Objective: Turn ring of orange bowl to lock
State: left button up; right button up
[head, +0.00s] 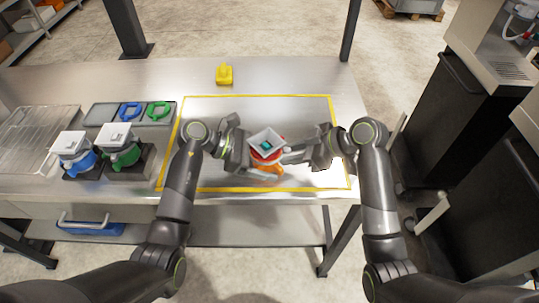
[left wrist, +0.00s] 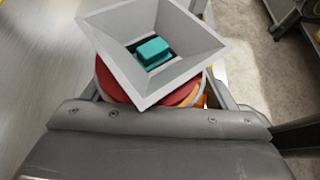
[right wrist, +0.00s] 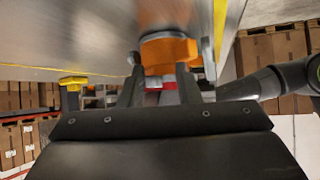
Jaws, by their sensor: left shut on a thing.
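The dispenser stands between my grippers, with a square grey hopper (head: 267,141) on top, a teal block (left wrist: 153,50) inside and a red body (left wrist: 110,84) below. Its orange bowl (head: 275,169) shows low at the front in the head view, and orange shows large at the top of the right wrist view (right wrist: 170,52). My left gripper (head: 246,152) is shut around the red body from the left. My right gripper (head: 288,156) is at the dispenser's right side, its fingers apart near the orange part. The exact finger contact and the ring's lock marks are hidden.
At left, two more dispensers, blue (head: 78,161) and green (head: 122,153), stand on dark bases. Blue (head: 130,111) and green (head: 158,110) rings lie in a grey tray (head: 101,113). A yellow object (head: 224,75) stands behind the yellow outline. The steel table is otherwise clear there.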

pick_arm(q)
jog(key=shift+a+f, duration=0.1)
jog(key=shift+f, duration=0.05)
pick_arm(e)
jog(key=shift+s+r, duration=0.2)
